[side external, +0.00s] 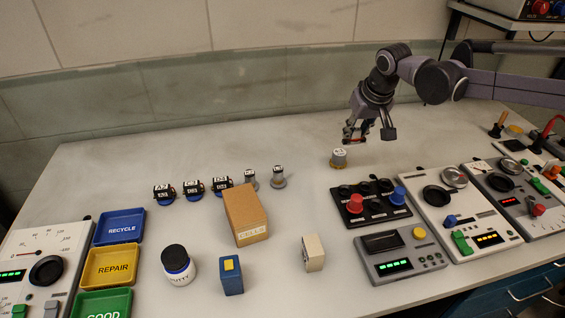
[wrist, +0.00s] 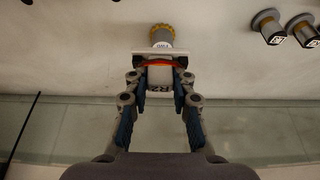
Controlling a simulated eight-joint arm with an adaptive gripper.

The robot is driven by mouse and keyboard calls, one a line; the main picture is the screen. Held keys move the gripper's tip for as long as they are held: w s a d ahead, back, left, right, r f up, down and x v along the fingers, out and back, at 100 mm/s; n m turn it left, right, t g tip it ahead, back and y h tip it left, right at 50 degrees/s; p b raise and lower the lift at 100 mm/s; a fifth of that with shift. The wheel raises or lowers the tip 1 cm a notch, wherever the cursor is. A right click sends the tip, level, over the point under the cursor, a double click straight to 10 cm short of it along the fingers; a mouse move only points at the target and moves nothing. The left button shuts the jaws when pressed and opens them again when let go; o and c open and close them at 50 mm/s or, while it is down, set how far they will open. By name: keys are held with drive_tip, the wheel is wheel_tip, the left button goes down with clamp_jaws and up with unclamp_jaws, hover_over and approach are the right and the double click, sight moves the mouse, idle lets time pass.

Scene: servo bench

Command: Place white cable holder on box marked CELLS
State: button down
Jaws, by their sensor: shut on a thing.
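My gripper (wrist: 160,78) is shut on a pale piece with a red band, which looks like the white cable holder (wrist: 148,55). In the side external view my gripper (side external: 358,136) is above the bench at the back right, with a bit of red between its fingers. Most of the held piece is hidden by the fingers there. The box marked CELLS (side external: 245,213) is a brown carton lying near the middle of the bench, to the left of and nearer the camera than my gripper. Its top looks bare.
A grey cylinder with a yellowish base (side external: 339,158) stands just below my gripper. A white jar (side external: 178,265), a blue box (side external: 231,275) and a cream block (side external: 313,253) stand in front. Control panels (side external: 370,203) fill the right.

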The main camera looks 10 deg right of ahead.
drive_tip(key=s+a+r+n+y, duration=0.15)
drive_tip(key=s+a+r, duration=0.25)
drive_tip(key=a, duration=0.4)
drive_tip(key=s+a+r+n, duration=0.3)
drive_tip(key=s+a+r, duration=0.1)
drive_tip(key=a, duration=0.5)
hover_over(240, 198)
drive_tip(key=s+d, duration=0.1)
drive_tip(key=d, duration=0.1)
drive_tip(key=f, duration=0.6)
drive_tip(key=shift+s+a+f, duration=0.2)
drive_tip(key=shift+f, duration=0.05)
drive_tip(key=shift+s+a+f, duration=0.1)
drive_tip(key=shift+a+f, duration=0.25)
drive_tip(key=shift+a, duration=0.15)
drive_tip(key=shift+f, duration=2)
drive_tip(key=shift+f, duration=0.15)
drive_tip(key=c, duration=1.1)
unclamp_jaws()
drive_tip(key=shift+c, duration=0.2)
